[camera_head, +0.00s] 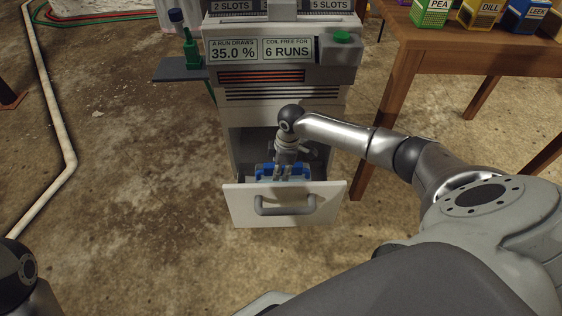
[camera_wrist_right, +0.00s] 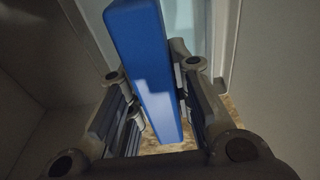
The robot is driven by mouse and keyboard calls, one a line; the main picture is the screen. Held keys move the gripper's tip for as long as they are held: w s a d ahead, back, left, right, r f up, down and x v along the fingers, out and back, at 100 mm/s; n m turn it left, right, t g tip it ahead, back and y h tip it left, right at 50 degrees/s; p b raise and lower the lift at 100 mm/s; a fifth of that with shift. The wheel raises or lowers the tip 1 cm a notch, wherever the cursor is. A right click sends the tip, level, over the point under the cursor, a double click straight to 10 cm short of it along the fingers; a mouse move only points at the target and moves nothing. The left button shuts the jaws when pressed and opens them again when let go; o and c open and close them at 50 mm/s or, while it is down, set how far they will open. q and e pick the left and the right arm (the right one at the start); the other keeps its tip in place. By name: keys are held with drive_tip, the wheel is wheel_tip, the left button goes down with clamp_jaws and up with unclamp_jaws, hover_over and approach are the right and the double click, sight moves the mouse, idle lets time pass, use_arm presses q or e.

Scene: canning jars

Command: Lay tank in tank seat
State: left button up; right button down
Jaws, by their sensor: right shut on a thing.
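My right gripper (camera_head: 283,172) reaches down into the open drawer (camera_head: 238,205) of the grey cabinet and is shut on a blue bar, which I take to be part of the tank (camera_head: 265,171). In the right wrist view the blue bar of the tank (camera_wrist_right: 143,65) runs between the two fingers of the right gripper (camera_wrist_right: 155,110), with a pale bluish panel behind it. The drawer front hides the lower part of the tank. I cannot make out the tank seat, nor tell whether the tank rests on it. My left gripper is not in view.
The cabinet (camera_head: 285,75) carries a sign panel and a green button (camera_head: 341,37). A small shelf (camera_head: 180,70) with a green device juts out left. A wooden table (camera_head: 465,50) with boxes stands right. A pale pipe (camera_head: 50,105) runs along the left floor; open floor lies between.

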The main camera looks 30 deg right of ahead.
drive_tip(key=shift+f, duration=0.2)
drive_tip(key=c, duration=1.2)
unclamp_jaws()
drive_tip(key=shift+r, duration=0.1)
drive_tip(key=r, duration=0.7)
drive_tip(key=s+d+r, duration=0.1)
drive_tip(key=r, duration=0.3)
drive_tip(key=shift+d+r, duration=0.1)
drive_tip(key=shift+r, duration=0.25)
